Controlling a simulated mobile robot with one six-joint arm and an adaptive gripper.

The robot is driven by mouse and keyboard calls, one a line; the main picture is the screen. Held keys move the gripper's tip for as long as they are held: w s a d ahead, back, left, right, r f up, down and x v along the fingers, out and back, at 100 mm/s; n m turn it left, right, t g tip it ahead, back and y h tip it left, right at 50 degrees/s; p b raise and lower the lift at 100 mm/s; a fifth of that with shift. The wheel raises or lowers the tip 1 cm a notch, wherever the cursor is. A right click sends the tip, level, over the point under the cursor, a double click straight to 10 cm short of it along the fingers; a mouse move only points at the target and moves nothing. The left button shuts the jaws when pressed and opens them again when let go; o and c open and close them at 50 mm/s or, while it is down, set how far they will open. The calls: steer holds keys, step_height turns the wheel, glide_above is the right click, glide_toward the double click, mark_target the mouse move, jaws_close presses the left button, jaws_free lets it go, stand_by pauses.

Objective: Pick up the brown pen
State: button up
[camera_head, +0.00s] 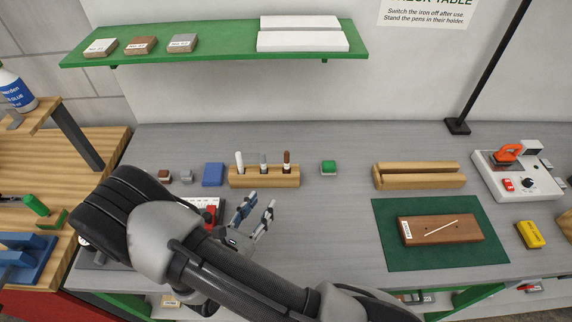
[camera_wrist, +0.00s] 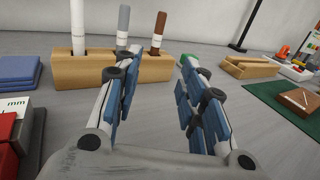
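The brown pen (camera_head: 287,159) stands upright in the right hole of the wooden pen holder (camera_head: 264,181). It also shows in the wrist view (camera_wrist: 158,33), with a white band below its brown top. A white pen (camera_head: 240,161) and a grey pen (camera_head: 263,161) stand in the same holder to its left. My gripper (camera_head: 256,214) is open and empty in front of the holder, low over the grey table. In the wrist view its two blue-padded fingers (camera_wrist: 156,100) are wide apart, and the brown pen stands beyond the gap between them.
A wooden rack (camera_head: 419,180) and a green mat (camera_head: 388,237) with a brown board (camera_head: 468,228) are further right. A green shelf (camera_head: 200,56) hangs above the table.

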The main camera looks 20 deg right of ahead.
steer(key=shift+w+d+f, duration=0.15)
steer(key=shift+w+d, duration=0.05)
steer(key=shift+w, duration=0.05)
steer(key=b, duration=0.2)
glide_toward(285, 165)
steer(key=x, duration=0.5)
steer(key=shift+d+f, duration=0.2)
steer(key=shift+r+b+x, duration=0.1)
steer(key=shift+b+x, duration=0.1)
steer(key=shift+x, duration=1.2)
steer(key=shift+r+b+x, duration=0.15)
steer(key=shift+x, duration=1.25)
steer(key=shift+a, duration=0.1)
steer(key=shift+c, duration=0.4)
jaws_close()
